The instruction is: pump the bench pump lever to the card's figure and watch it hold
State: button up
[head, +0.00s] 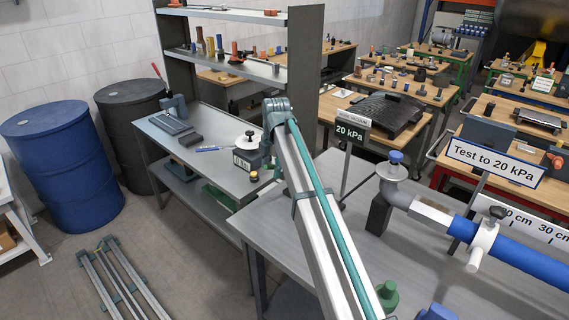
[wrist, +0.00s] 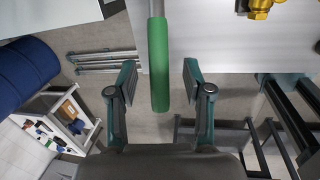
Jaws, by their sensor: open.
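A green lever grip (wrist: 159,65) on a metal rod hangs upright in the wrist view. My gripper (wrist: 160,82) is open, with one finger on each side of the grip and visible gaps on both sides. I cannot tell how deep the grip sits between the fingers. In the head view, a white card (head: 495,163) with a blue border reads "Test to 20 kPa". A small dark sign (head: 351,131) on a post reads "20 kPa". My gripper and the green lever cannot be made out in the head view.
A grey bench (head: 440,255) carries a blue pipe (head: 525,262) with white fittings. A brass fitting (wrist: 259,8) lies near the top of the wrist view. A blue drum (head: 62,165) and dark drum (head: 128,125) stand at left. Open floor (head: 165,245) shows between.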

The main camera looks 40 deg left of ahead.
jog(key=shift+s+d+r+p, duration=0.15)
jog(key=shift+r+p, duration=0.35)
jog(key=shift+r, duration=0.6)
jog(key=shift+s+d+r+p, duration=0.15)
jog(key=shift+r+p, duration=0.35)
jog(key=shift+r, duration=0.6)
jog(key=shift+d+r+p, duration=0.2)
jog(key=shift+r+p, duration=0.3)
jog(key=shift+r, duration=0.6)
